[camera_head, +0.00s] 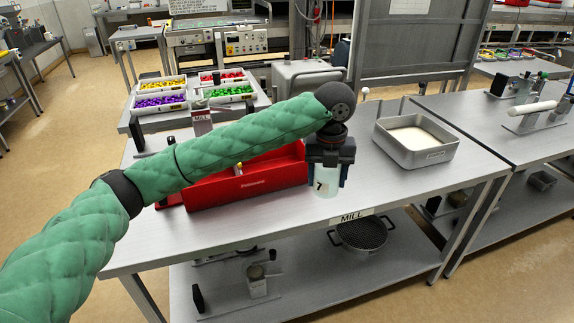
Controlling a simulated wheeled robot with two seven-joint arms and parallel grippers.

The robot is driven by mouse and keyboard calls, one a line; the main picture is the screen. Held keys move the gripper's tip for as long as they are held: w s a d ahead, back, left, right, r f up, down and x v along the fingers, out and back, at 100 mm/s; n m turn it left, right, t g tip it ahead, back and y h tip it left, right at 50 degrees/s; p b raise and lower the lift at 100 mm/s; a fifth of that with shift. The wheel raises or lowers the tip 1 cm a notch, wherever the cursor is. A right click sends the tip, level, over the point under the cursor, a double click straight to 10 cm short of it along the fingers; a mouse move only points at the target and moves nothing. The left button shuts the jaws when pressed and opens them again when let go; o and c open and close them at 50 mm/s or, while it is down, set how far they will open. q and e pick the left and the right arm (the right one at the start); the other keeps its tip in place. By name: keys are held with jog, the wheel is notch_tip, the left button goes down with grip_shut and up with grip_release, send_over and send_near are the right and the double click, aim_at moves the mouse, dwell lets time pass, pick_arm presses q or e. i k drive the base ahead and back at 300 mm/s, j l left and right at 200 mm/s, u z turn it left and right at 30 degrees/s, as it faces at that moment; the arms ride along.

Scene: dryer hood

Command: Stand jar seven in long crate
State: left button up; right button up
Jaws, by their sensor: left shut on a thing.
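Jar seven (325,187) is a pale, translucent jar with a dark "7" on it. My left gripper (328,173) points down and is shut on the jar, which hangs upright between its dark fingers. The jar is at the right end of the long red crate (285,177), on the near side, close to the table's front edge. I cannot tell its exact height over the table. My green left arm crosses over the crate and hides much of its inside and far wall. My right gripper is out of view.
A grey metal tray (446,157) with pale contents stands on the right of the steel table (400,190). Bins of coloured pieces (160,102) are on the table behind. The tabletop between jar and tray is clear.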

aim_at(286, 163)
jog(key=i, duration=1.3)
